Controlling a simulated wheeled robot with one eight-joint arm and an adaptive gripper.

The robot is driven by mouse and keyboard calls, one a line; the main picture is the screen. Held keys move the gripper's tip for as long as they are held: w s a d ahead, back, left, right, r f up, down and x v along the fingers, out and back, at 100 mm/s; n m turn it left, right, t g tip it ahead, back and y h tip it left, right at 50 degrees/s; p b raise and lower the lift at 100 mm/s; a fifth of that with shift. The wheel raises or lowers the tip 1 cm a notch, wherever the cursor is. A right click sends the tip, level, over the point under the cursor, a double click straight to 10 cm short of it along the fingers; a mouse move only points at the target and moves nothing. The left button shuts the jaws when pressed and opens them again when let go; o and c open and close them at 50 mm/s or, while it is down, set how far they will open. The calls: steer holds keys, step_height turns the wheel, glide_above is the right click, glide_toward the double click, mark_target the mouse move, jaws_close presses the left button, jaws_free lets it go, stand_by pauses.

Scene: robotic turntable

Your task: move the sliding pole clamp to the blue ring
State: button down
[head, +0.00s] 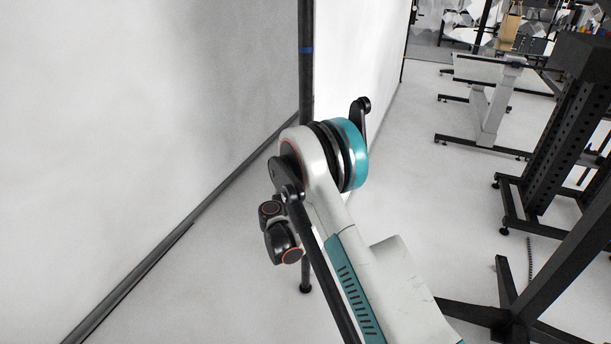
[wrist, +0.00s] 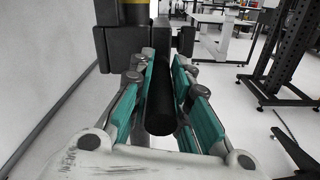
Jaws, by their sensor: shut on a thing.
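A black upright pole (head: 306,85) stands by the white wall, with the blue ring (head: 306,50) around its upper part. In the wrist view, my gripper (wrist: 163,75) has its teal finger pads on either side of a black cylinder (wrist: 160,100), shut on it. This cylinder looks like the handle of the pole clamp, whose dark blocky body (wrist: 125,43) sits just beyond the fingertips. A yellowish band shows above the body at the top edge. In the head view, my arm hides the clamp, the gripper and the middle of the pole. The blue ring is not visible in the wrist view.
White wall panels (head: 190,90) stand left of and behind the pole. A black perforated rack (head: 560,140) with wide feet stands at right. A grey table frame (head: 490,105) is farther back. The pale floor between them is mostly clear.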

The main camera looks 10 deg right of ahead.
step_height(320, 180, up, 32)
steer(key=p, duration=1.2)
steer(key=c, duration=1.5)
jaws_free()
steer(key=shift+f, duration=0.1)
steer(key=shift+a, duration=0.1)
steer(key=v, duration=1.2)
